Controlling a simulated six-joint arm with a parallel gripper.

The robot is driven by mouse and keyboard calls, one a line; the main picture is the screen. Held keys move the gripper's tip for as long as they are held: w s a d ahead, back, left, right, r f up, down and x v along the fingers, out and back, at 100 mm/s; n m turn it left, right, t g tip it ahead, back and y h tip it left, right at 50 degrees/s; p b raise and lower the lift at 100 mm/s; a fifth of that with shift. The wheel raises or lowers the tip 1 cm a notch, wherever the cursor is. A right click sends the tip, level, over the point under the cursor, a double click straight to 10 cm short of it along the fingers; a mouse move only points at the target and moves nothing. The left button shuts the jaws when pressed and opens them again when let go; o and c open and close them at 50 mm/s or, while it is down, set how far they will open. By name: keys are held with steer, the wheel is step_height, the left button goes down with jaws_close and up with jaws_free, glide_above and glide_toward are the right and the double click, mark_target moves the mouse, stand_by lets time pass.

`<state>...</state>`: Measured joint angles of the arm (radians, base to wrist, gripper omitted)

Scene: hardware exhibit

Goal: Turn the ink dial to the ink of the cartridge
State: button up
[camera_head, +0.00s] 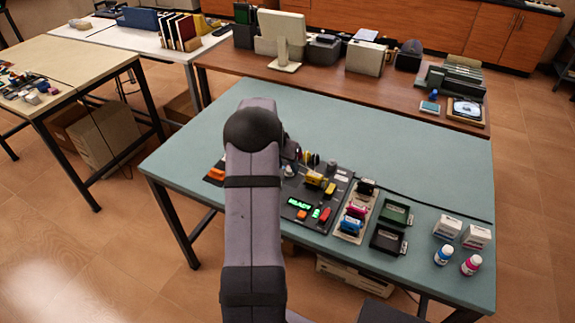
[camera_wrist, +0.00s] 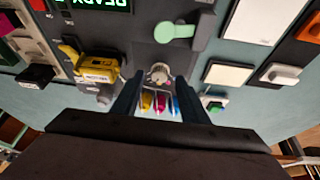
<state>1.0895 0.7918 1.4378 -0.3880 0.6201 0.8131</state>
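The ink dial is a small light-grey knob (camera_wrist: 159,73) on the dark panel in the wrist view. My gripper (camera_wrist: 160,84) is open, with one dark finger on each side of the dial; contact cannot be told. A yellow cartridge (camera_wrist: 98,68) with a white label sits on the panel left of the dial, and shows in the head view too (camera_head: 314,178). My arm hides my gripper and much of the panel in the head view.
A pale green lever (camera_wrist: 174,31) is close beyond the dial. A lit green display (camera_head: 299,203) reads READY. Black, magenta and blue cartridges stand on a rack (camera_head: 343,233) to the right, beside dark trays (camera_head: 386,239). Bottles (camera_head: 444,255) and boxes stand at the table's right end.

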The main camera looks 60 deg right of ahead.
steer(key=shift+x, duration=0.9)
jaws_close()
steer(key=shift+s+r+n+p, duration=0.1)
steer(key=shift+n+p, duration=0.3)
steer(key=n+t+p, duration=0.1)
steer(key=n+p, duration=0.1)
steer(key=n, duration=0.1)
steer(key=shift+s+r, duration=0.1)
steer(key=shift+s, duration=0.05)
steer(key=shift+s+n+t+p, duration=0.1)
steer(key=shift+n+t+p, duration=0.5)
steer(key=shift+n, duration=0.5)
